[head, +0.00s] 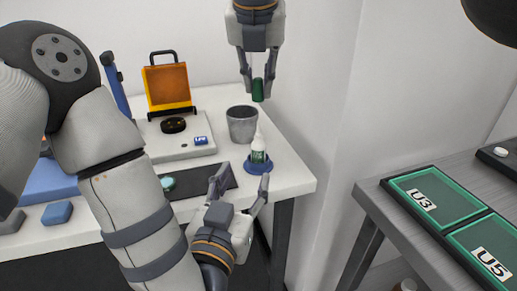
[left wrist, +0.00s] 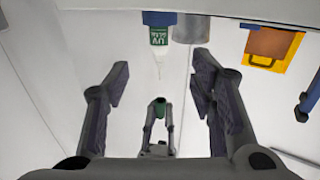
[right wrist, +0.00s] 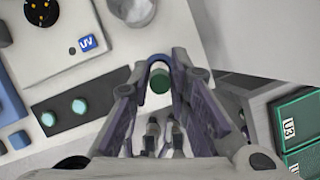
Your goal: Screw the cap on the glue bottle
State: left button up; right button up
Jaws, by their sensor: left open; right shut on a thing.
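The glue bottle (head: 258,150), white with a green label and pointed nozzle, stands upright and uncapped in a round blue holder (head: 257,166) near the table's right end. It also shows in the left wrist view (left wrist: 159,38), upside down. My right gripper (head: 258,88) is shut on the dark green cap (head: 258,91), held well above the bottle. In the right wrist view the cap (right wrist: 160,82) sits between the fingertips and hides the bottle. My left gripper (head: 242,184) is open and empty, its fingers in front of the bottle and holder, apart from the bottle.
A grey cup (head: 242,124) stands just behind the bottle. A white instrument (head: 176,138) with an orange panel (head: 168,86) and a blue UV block (head: 201,140) is to the left. A dark mat (head: 207,183) lies in front. A wall is close on the right.

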aim_at(256, 151)
pick_arm(q)
jog(key=x, duration=1)
jog(key=shift+w+d, duration=0.1)
jog(key=shift+w, duration=0.1)
grip_shut()
